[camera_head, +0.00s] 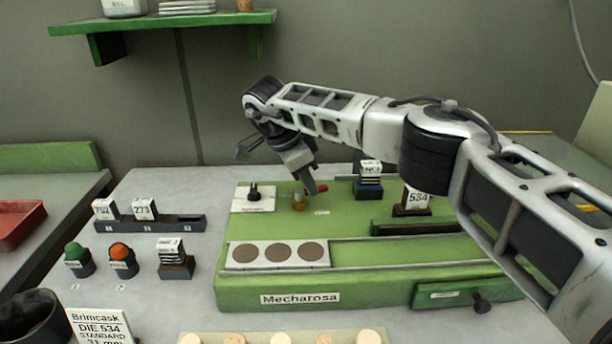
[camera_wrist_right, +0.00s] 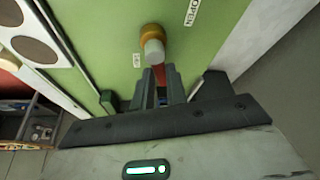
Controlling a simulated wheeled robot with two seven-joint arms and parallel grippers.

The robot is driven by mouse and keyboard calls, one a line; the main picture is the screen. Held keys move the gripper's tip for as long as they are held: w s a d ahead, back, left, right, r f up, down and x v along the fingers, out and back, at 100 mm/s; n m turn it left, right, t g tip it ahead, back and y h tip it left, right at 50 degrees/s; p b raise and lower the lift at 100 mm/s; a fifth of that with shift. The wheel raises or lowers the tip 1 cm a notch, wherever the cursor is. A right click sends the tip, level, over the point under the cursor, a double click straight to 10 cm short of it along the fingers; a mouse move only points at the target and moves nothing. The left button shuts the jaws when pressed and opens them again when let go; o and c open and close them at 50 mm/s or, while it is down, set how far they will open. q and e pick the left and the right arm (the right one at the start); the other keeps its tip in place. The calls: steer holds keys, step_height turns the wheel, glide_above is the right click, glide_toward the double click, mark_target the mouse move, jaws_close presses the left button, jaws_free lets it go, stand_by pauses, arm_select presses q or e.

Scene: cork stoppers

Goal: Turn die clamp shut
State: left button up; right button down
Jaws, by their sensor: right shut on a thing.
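The die clamp (camera_head: 299,204) stands on the green press bed, a small brass post with a pale top and a red-tipped lever. My right gripper (camera_head: 311,190) is down at the clamp, shut on the lever. In the right wrist view the clamp's brass and pale pivot (camera_wrist_right: 152,44) shows just beyond the fingers. The red lever (camera_wrist_right: 159,74) runs from it in between the fingertips (camera_wrist_right: 160,88), which hide its end. An OPEN label (camera_wrist_right: 192,12) lies on one side of the pivot, and a small label too blurred to read on the other. My left gripper is out of view.
The green Mecharosa machine (camera_head: 235,293) has a plate with three round discs (camera_head: 278,252). A block marked 534 (camera_head: 412,200) and a dark blue block stack (camera_head: 369,182) stand right of the clamp. A black knob on a white plate (camera_head: 254,194) is close left. Green and orange buttons (camera_head: 121,258) are farther left.

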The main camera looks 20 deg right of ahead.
steer(key=shift+s+r+m+g, duration=0.1)
steer(key=shift+m+g, duration=0.3)
steer(key=shift+m, duration=0.8)
steer(key=shift+s+m+g, duration=0.1)
steer(key=shift+m+g, duration=0.2)
steer(key=shift+m, duration=0.4)
steer(key=c, duration=1.4)
jaws_free()
